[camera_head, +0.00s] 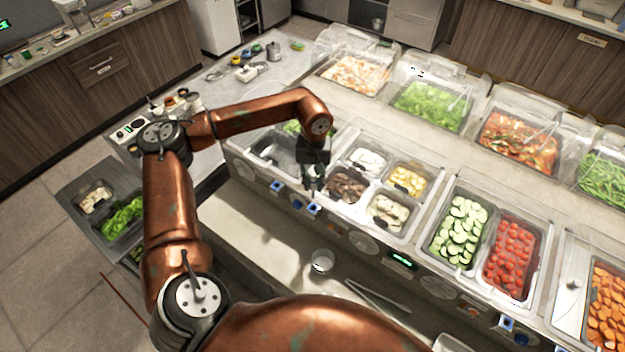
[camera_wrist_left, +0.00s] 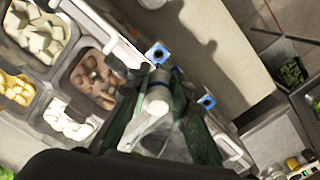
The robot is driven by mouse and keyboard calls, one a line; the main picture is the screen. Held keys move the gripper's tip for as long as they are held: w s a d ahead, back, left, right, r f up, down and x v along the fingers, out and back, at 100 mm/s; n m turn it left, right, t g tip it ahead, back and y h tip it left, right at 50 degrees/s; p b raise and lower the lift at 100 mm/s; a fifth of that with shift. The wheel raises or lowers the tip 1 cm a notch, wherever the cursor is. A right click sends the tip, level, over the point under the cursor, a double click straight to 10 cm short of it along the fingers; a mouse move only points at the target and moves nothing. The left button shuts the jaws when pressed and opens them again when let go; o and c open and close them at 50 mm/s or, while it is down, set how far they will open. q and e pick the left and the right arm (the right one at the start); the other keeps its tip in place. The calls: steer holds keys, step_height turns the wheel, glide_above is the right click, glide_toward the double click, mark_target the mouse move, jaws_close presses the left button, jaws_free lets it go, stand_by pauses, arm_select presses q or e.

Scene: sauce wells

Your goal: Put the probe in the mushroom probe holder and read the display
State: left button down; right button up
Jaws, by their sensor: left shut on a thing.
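My left gripper (camera_head: 313,186) points down over the front edge of the counter, beside the well of brown pieces, perhaps mushrooms (camera_head: 345,188). In the left wrist view its dark green fingers (camera_wrist_left: 168,125) are shut on a pale grey probe (camera_wrist_left: 156,98). A blue holder (camera_wrist_left: 157,53) with a dark opening lies just past the probe; I cannot tell whether they touch. A second blue holder (camera_wrist_left: 207,101) is to the right of the fingers. In the head view blue holders sit on the counter front (camera_head: 313,208). A display (camera_head: 401,258) glows green, too small to read. My right gripper is out of view.
Wells of white pieces (camera_head: 388,212), yellow pieces (camera_head: 408,180), cucumber (camera_head: 459,230) and tomatoes (camera_head: 511,255) lie to the right. A small cup (camera_head: 322,261) and tongs (camera_head: 378,296) lie on the lower shelf. Clear-lidded bins stand behind.

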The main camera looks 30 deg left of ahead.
mark_target(313, 197)
arm_select(q)
steer(key=shift+d+f+b, duration=0.1)
steer(key=shift+f+b, duration=0.2)
steer(key=shift+f, duration=0.55)
steer(key=shift+f+b, duration=0.75)
steer(key=shift+f, duration=0.95)
steer(key=shift+f+b, duration=0.35)
steer(key=shift+b, duration=0.2)
steer(key=shift+f+b, duration=0.75)
steer(key=shift+f, duration=0.2)
steer(key=shift+f+b, duration=0.7)
steer(key=shift+f, duration=0.3)
steer(key=shift+f+b, duration=0.35)
steer(key=shift+f, duration=0.2)
steer(key=shift+r, duration=0.1)
stand_by(2.2)
